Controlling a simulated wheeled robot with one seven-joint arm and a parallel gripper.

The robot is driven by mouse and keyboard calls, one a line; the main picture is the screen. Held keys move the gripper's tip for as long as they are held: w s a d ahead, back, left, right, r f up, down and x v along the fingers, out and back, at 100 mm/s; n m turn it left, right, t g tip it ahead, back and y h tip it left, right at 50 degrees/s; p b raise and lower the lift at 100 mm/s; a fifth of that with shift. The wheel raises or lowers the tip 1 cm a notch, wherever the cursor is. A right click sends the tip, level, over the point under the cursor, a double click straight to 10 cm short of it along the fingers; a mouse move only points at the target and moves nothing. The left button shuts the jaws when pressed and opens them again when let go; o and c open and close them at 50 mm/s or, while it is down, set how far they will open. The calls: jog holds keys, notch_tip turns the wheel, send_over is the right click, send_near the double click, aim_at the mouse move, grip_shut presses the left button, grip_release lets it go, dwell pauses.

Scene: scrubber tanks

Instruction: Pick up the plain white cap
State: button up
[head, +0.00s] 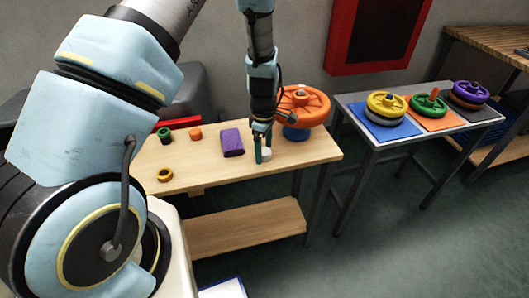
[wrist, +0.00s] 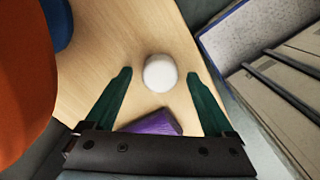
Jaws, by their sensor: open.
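The plain white cap (wrist: 160,73) is a small round white piece on the wooden table, between and slightly beyond my fingertips in the wrist view. In the head view the cap (head: 266,154) shows beside the green fingers, near the table's front edge. My gripper (wrist: 158,76) is open, with one green finger on each side of the cap and clear gaps to it. In the head view my gripper (head: 263,150) points down over the right part of the table. I cannot tell the exact height of the fingertips above the table.
A purple block (head: 232,142) lies left of the gripper. An orange wheel on a blue base (head: 302,108) stands close behind. A green ring (head: 164,134), an orange piece (head: 196,134) and a yellow ring (head: 165,175) are further left. A side table (head: 365,148) holds coloured wheels.

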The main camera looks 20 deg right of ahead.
grip_shut()
dwell(0.6)
jog(key=shift+r, duration=0.1)
